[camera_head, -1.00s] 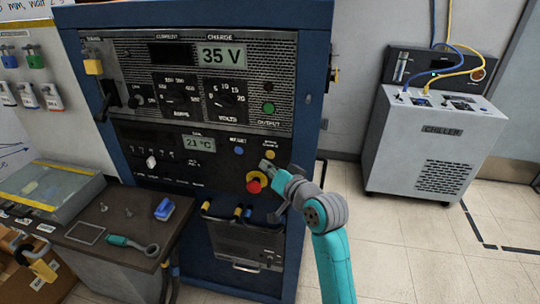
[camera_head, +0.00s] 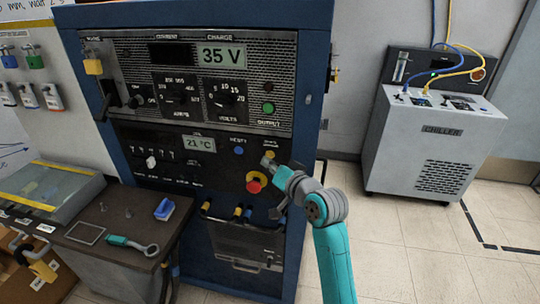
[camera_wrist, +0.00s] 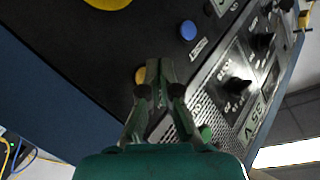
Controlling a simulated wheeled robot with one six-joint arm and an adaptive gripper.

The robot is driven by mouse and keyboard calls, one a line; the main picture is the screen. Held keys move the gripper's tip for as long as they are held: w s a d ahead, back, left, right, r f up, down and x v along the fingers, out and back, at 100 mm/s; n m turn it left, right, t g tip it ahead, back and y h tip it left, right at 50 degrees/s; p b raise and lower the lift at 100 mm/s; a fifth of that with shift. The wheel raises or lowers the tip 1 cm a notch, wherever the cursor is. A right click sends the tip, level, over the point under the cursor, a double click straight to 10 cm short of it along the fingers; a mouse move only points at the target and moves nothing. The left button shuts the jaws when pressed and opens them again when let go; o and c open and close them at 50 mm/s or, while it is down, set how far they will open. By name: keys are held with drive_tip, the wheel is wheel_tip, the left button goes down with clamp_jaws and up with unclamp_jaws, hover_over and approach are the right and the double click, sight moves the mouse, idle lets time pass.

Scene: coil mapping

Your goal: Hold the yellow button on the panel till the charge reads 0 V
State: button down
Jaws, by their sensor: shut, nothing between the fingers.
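The panel (camera_head: 222,160) is the dark lower front of a blue cabinet. Its yellow button (camera_head: 270,155) sits right of a blue button, above the red emergency knob. The charge display (camera_head: 222,55) reads 35 V. My gripper (camera_head: 267,162) is shut and empty, its tips close to the yellow button. In the wrist view, the shut fingertips (camera_wrist: 160,64) lie just beside the yellow button (camera_wrist: 140,76), which is partly hidden behind them. I cannot tell whether they touch it.
The red emergency knob (camera_head: 254,184) on its yellow ring is just below my gripper. The blue button (camera_head: 238,151) is to the left. A green output button (camera_head: 268,107) sits above. A chiller (camera_head: 435,140) stands at the right; the floor between is clear.

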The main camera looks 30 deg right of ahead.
drive_tip(key=shift+d, duration=0.1)
idle(0.7)
drive_tip(key=shift+w+d, duration=0.2)
drive_tip(key=shift+w, duration=0.1)
drive_tip(key=shift+w+d, duration=0.25)
idle(0.9)
idle(3.9)
drive_tip(key=shift+s+a, duration=0.55)
drive_tip(key=shift+s+a, duration=1.75)
drive_tip(key=shift+s, duration=0.05)
